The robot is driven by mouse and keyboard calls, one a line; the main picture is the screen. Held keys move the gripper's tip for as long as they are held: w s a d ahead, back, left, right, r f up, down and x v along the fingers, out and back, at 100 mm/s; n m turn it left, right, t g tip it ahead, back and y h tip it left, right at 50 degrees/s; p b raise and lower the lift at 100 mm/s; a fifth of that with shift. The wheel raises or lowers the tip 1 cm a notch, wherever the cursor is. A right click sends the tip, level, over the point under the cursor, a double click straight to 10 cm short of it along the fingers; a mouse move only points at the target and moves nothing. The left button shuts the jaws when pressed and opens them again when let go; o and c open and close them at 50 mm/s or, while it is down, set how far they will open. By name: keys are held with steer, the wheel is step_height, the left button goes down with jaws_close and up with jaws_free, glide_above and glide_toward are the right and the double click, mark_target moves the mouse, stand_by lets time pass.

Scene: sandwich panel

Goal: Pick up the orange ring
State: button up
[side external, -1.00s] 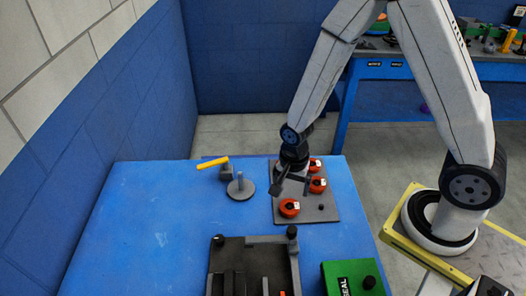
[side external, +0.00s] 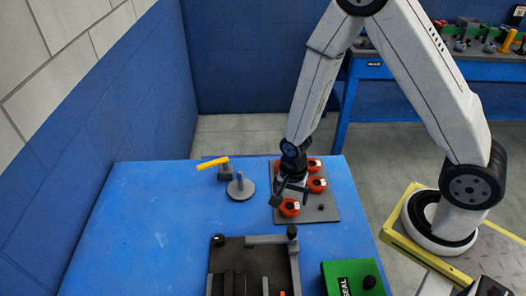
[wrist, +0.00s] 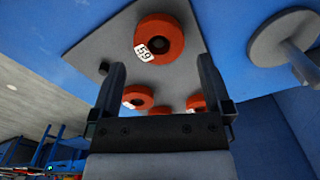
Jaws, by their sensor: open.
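The front ring (side external: 290,208) shows a white label, which reads "59" or similar in the wrist view, where this ring (wrist: 166,38) lies beyond my fingertips. A second ring (side external: 317,185) sits behind it to the right, and a third ring (side external: 314,164) is at the back, partly hidden by my gripper. My gripper (side external: 290,193) is open and empty, close above the front ring.
A grey disc with a post (side external: 241,188) and a yellow-handled tool (side external: 213,163) stand left of the plate. A dark fixture (side external: 264,241) and a green box (side external: 353,279) stand at the front. The table's left side is clear.

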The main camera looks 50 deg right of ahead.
mark_target(290, 207)
steer(key=shift+f, duration=2.05)
steer(key=c, duration=1.1)
